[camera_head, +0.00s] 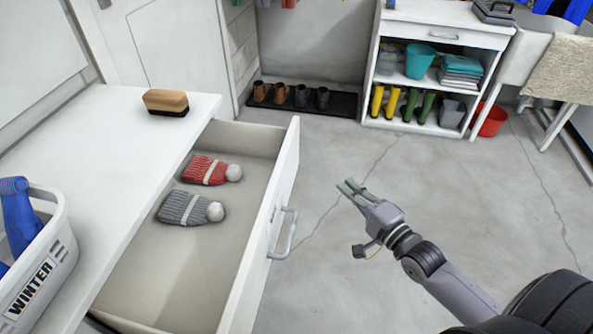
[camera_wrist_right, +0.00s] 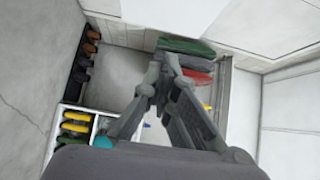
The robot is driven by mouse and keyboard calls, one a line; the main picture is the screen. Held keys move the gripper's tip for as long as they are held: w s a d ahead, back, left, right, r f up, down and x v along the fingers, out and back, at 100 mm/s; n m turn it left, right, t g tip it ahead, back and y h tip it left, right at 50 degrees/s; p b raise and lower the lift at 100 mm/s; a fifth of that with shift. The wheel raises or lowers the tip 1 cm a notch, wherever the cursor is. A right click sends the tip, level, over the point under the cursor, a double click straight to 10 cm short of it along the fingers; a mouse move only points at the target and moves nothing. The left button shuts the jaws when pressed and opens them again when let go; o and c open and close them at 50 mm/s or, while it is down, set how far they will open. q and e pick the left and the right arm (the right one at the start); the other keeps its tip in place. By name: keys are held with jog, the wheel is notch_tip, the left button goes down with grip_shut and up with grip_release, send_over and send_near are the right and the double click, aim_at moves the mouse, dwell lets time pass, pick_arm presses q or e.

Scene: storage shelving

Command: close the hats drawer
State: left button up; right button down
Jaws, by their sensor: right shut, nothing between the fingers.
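The hats drawer (camera_head: 262,215) is pulled open from the white cabinet at the left of the head view. A red knit hat (camera_head: 208,170) and a grey knit hat (camera_head: 188,208) lie inside it, each with a pale pompom. The drawer's metal handle (camera_head: 284,234) is on its front panel, facing right. My right gripper (camera_head: 350,189) is shut and empty in the air, to the right of the drawer front and apart from the handle. Its fingers also fill the middle of the right wrist view (camera_wrist_right: 160,82). My left gripper does not show.
On the cabinet top (camera_head: 120,135) are a wooden brush (camera_head: 166,102) and a white basket labelled WINTER (camera_head: 45,265). A dark mat with shoes (camera_head: 335,104) lies at the back. A white shelf unit (camera_head: 440,30) with boots stands at the back right. The floor between is clear.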

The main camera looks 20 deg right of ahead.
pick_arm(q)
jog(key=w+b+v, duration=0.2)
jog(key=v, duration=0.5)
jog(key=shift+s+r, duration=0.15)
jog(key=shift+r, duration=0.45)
pick_arm(e)
jog(key=w+a, duration=0.1)
jog(key=w, duration=0.3)
jog(key=w+a, duration=0.2)
jog(key=w, duration=0.2)
jog(key=w+a, duration=0.2)
jog(key=w, duration=0.2)
jog(key=shift+a+r, duration=0.1)
jog(key=shift+r, duration=0.05)
